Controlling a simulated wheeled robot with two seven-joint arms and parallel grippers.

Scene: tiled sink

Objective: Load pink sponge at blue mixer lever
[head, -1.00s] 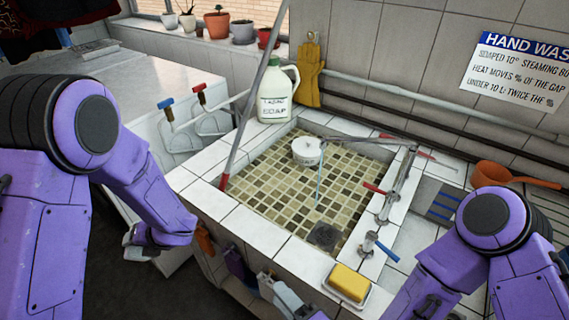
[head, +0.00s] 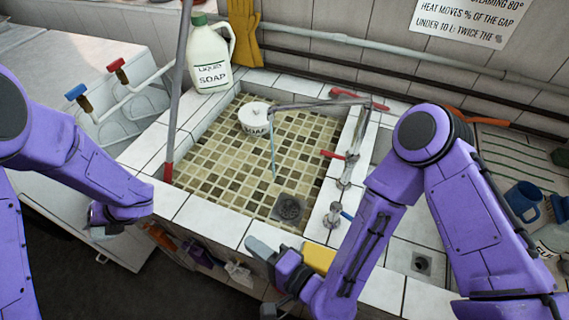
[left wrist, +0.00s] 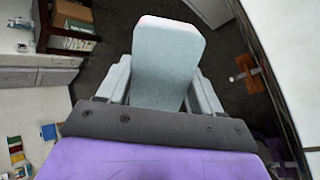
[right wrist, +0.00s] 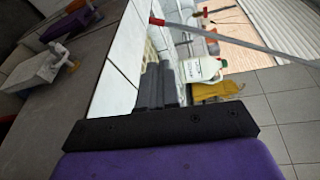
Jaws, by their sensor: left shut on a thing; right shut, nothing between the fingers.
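My left gripper (left wrist: 165,95) is shut on a pale block with a pinkish far edge, probably the pink sponge (left wrist: 165,50). In the head view the left gripper (head: 108,218) hangs left of the sink, in front of the counter, and its load is barely visible. The blue mixer lever (head: 347,215) is at the sink's right rim, beside the metal tap post, partly hidden by my right arm. A red lever (head: 333,155) sits farther back. My right gripper (right wrist: 162,85) is shut and empty; in the head view it is at the sink's front edge.
A yellow sponge (head: 318,258) lies on the front rim, partly behind my right gripper. A white tub (head: 256,117) stands in the tiled basin (head: 220,150). A soap bottle (head: 210,55) and a red-ended pole (head: 175,110) stand at the left. A blue mug (head: 523,200) is at the right.

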